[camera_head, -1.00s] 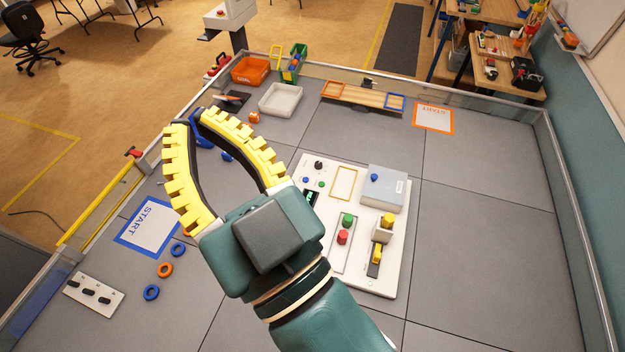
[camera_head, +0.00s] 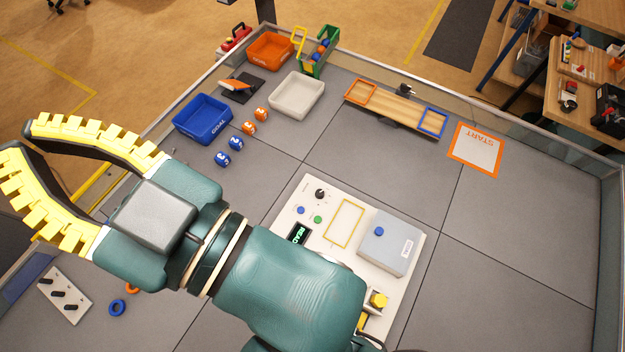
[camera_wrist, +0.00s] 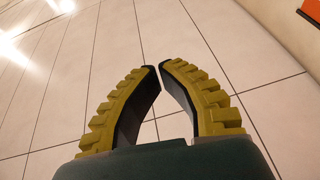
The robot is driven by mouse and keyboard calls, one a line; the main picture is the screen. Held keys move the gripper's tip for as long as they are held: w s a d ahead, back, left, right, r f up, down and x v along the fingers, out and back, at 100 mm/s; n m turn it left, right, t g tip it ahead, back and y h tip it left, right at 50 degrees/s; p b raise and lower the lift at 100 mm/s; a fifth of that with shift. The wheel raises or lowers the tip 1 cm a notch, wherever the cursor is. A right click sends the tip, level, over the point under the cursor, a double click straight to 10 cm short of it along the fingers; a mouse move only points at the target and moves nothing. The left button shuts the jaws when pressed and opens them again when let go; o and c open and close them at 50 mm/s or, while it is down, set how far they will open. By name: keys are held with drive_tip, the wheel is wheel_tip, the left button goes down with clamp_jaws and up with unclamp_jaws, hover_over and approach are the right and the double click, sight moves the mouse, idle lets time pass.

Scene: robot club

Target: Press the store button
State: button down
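The white control panel (camera_head: 335,200) lies on the grey floor of the arena, partly covered by my arm. On it are a small blue button (camera_head: 300,210) and a small green button (camera_head: 318,219) below a black knob (camera_head: 320,194). Their labels are too small to read, so I cannot tell which is the store button. A grey box (camera_head: 390,250) on the panel carries another blue button (camera_head: 379,231). My gripper (camera_head: 22,138) is empty, left of the panel and away from it. In the wrist view its yellow fingertips (camera_wrist: 158,67) almost meet, with a thin gap.
A dark display (camera_head: 299,233) shows green letters. A yellow knob (camera_head: 378,300) stands at the panel's lower right. Blue (camera_head: 203,118), white (camera_head: 296,94) and orange (camera_head: 270,51) bins stand behind. The floor right of the panel is clear.

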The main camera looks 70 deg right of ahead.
drive_tip(key=shift+a, duration=0.25)
drive_tip(key=w+d+f+m+g+h+b, duration=0.25)
drive_tip(key=d+f+b, duration=0.35)
drive_tip(key=f, duration=0.7)
drive_tip(key=w+d+f+m+g+h+b, duration=0.1)
drive_tip(key=w+d+f+m+g+b, duration=0.15)
drive_tip(key=d+f, duration=0.75)
drive_tip(key=w+d+f+m+g+h+b, duration=0.15)
drive_tip(key=d+f+g+b, duration=0.35)
drive_tip(key=f, duration=1.2)
drive_tip(key=m+g+b, duration=0.4)
drive_tip(key=m+b, duration=0.4)
drive_tip(key=b, duration=0.4)
hover_over(316, 218)
wheel_tip(316, 218, down, 40)
drive_tip(key=shift+r+y, duration=0.25)
drive_tip(key=shift+y, duration=0.05)
wheel_tip(316, 218, down, 7)
drive_tip(key=b, duration=0.7)
drive_tip(key=shift+f+b, duration=0.45)
drive_tip(key=shift+f, duration=0.45)
